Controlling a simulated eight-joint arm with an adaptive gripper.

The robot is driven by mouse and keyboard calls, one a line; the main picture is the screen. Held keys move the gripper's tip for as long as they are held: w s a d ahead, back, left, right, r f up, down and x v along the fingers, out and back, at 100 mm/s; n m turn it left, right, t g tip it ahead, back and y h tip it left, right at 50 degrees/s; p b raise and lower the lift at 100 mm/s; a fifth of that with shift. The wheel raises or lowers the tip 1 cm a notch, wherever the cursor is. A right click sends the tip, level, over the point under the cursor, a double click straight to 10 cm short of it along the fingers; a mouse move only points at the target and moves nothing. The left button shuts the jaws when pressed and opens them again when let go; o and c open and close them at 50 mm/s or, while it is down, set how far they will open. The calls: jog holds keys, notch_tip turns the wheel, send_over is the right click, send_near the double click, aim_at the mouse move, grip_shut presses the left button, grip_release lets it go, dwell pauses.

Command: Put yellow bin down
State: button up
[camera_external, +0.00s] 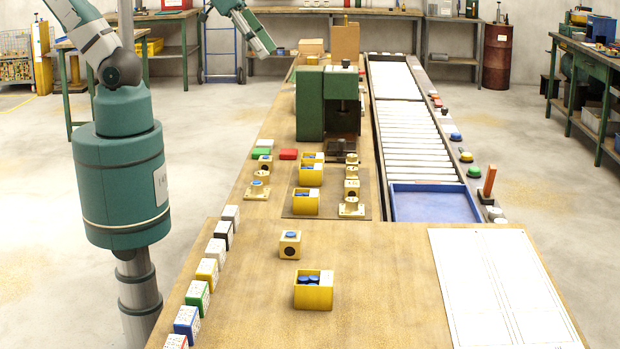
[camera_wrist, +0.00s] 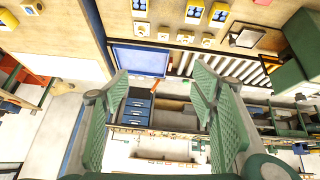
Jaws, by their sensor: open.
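A yellow bin (camera_external: 314,294) holding blue round pieces stands upright on the front part of the wooden table in the external view. More yellow bins, one nearer (camera_external: 305,203) and one behind it (camera_external: 310,176), stand in a row farther back, with another partly hidden beyond. In the wrist view, yellow bins with blue pieces show along the top edge, one left of centre (camera_wrist: 139,8) and two further right (camera_wrist: 194,11). My gripper (camera_wrist: 161,75) is open, its two green fingers wide apart with nothing between them. In the external view its fingers cannot be made out.
A small block with a blue top (camera_external: 290,244) stands behind the front bin. Coloured boxes (camera_external: 208,271) line the table's left edge. A green machine (camera_external: 322,103) stands farther back. A roller conveyor (camera_external: 408,133) ends at a blue tray (camera_external: 433,205). White sheet (camera_external: 500,285) lies right.

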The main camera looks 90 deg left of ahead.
jog(key=shift+s+a+f+m, duration=0.2)
jog(key=shift+s+a+m, duration=0.05)
jog(key=shift+s+a, duration=0.25)
jog(key=shift+s+a+f+m, duration=0.2)
jog(key=shift+s+a+m, duration=0.05)
jog(key=shift+s+a, duration=0.25)
jog(key=shift+o, duration=0.5)
jog(key=shift+f, duration=0.1)
jog(key=m+g+b, duration=0.7)
jog(key=m+b, duration=0.2)
jog(key=m, duration=0.9)
send_over(311, 174)
jog(key=a, duration=0.3)
notch_tip(311, 174, down, 31)
jog(key=shift+s+f, duration=0.1)
jog(key=shift+s, duration=0.05)
jog(key=shift+f, duration=1.3)
